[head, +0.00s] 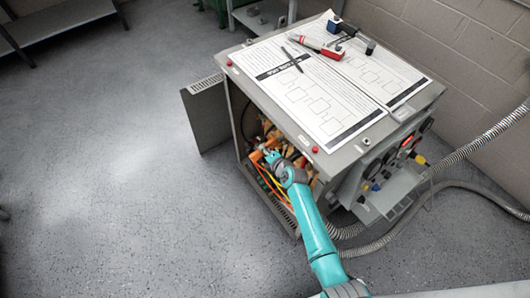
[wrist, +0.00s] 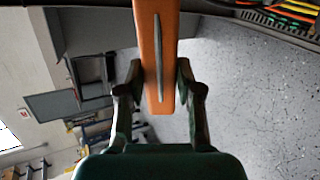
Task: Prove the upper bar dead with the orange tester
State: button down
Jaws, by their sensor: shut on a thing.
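My gripper (wrist: 160,92) is shut on the orange tester (wrist: 158,35) in the wrist view. One finger lies on each side of it, and the tester's long flat body points away from the gripper toward the top edge. Its far end is out of that view. In the head view my arm reaches into the open front of the grey cabinet (head: 228,97), and a bit of orange shows at the gripper, too small to tell apart. The upper bar cannot be made out in either view.
Orange and yellow cables (head: 270,180) run inside the cabinet opening near my gripper. The cabinet door (head: 205,115) stands open at the left. Papers (head: 310,90) and a red-and-white tool (head: 318,47) lie on top. Corrugated hoses (head: 480,140) run at the right. The floor at left is clear.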

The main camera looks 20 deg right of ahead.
aim_at(252, 158)
jog(key=shift+w+d, duration=0.2)
jog(key=shift+d, duration=0.4)
dwell(1.6)
jog(key=shift+s+a, duration=0.35)
jog(key=shift+a, duration=0.75)
jog(key=shift+s+a, duration=0.4)
jog(key=shift+a, duration=0.75)
jog(key=shift+s+a, duration=0.35)
jog(key=shift+a, duration=0.75)
